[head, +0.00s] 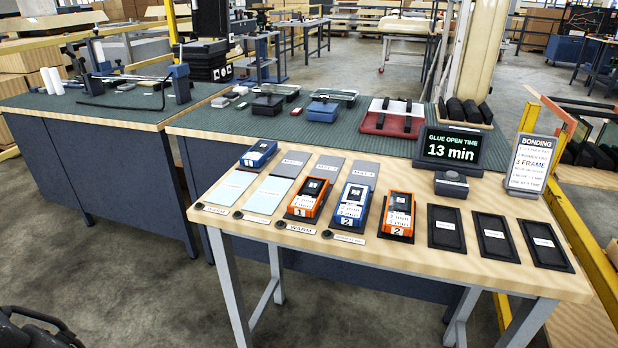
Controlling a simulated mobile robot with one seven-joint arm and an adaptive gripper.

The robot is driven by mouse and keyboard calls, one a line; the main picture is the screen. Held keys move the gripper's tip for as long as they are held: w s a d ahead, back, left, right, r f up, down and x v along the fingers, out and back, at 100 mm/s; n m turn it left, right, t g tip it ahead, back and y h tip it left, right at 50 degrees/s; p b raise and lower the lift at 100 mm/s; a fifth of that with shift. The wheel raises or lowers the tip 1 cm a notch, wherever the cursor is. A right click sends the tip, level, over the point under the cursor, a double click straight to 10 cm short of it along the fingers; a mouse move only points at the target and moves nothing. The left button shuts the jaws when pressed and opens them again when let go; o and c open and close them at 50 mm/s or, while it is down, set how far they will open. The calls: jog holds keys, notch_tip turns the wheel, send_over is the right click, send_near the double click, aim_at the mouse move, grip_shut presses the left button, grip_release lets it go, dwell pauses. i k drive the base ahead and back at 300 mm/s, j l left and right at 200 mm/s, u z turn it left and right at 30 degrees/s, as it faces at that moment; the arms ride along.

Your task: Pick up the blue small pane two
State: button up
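A blue device-like block marked 2 (352,205) lies on the light wooden table, between two orange blocks. The orange block marked 1 (308,199) is to its left and the orange block marked 2 (398,213) is to its right. Another blue block (258,153) lies farther back at the left; I cannot read a number on it. A black curved part (42,328) shows at the lower left corner, cut off by the picture edge. It may be my gripper, well away from the table; I cannot make out its fingertips or whether it is open.
Black trays (446,228) stand right of the blocks, pale blue pads (268,194) left. Behind are a timer display reading 13 min (449,148), a black box (451,184) and a bonding sign (531,163). A green-topped bench (345,138) adjoins the table. The floor in front is clear.

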aim_at(350, 209)
jog(key=i+l, duration=0.1)
jog(key=l, duration=0.7)
jog(key=i+l, duration=0.15)
jog(key=l, duration=0.2)
jog(key=l+u, duration=0.15)
jog(key=u, duration=0.2)
jog(key=l+u, duration=0.2)
jog(key=u, duration=0.2)
jog(key=l+u, duration=0.15)
jog(key=u, duration=0.75)
